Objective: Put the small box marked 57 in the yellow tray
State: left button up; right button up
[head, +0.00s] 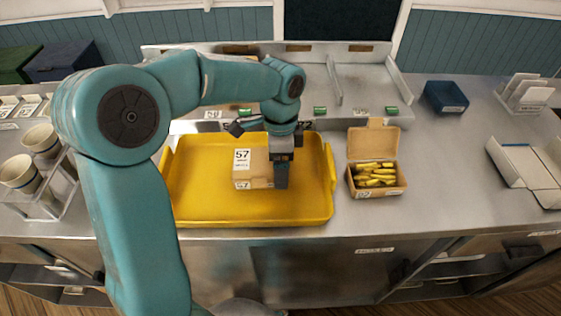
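The small box marked 57 (252,165) is tan cardboard with white labels on its top and front. It shows inside the outline of the yellow tray (190,205), right of the tray's middle. I cannot tell whether it rests on the tray floor or is just above it. My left gripper (281,172) points down at the box's right end. One dark finger shows in front of that end and hides part of it. The other finger is hidden, so its grip on the box is unclear. My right gripper is not in view.
An open carton of yellow pieces (376,180) stands right of the tray. A dark blue box (445,97) is at the back right, and a white open tray (515,165) at the far right. Cups in a rack (38,160) stand at the left. Counter right of the carton is clear.

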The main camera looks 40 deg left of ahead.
pick_arm(q)
jog(key=o, duration=0.8)
jog(key=shift+f, duration=0.15)
jog(key=shift+o, duration=0.5)
jog(key=shift+w, duration=0.2)
notch_tip(320, 180, up, 12)
jog(key=p, duration=0.1)
jog(key=shift+w+a, duration=0.3)
jog(key=shift+w, duration=0.05)
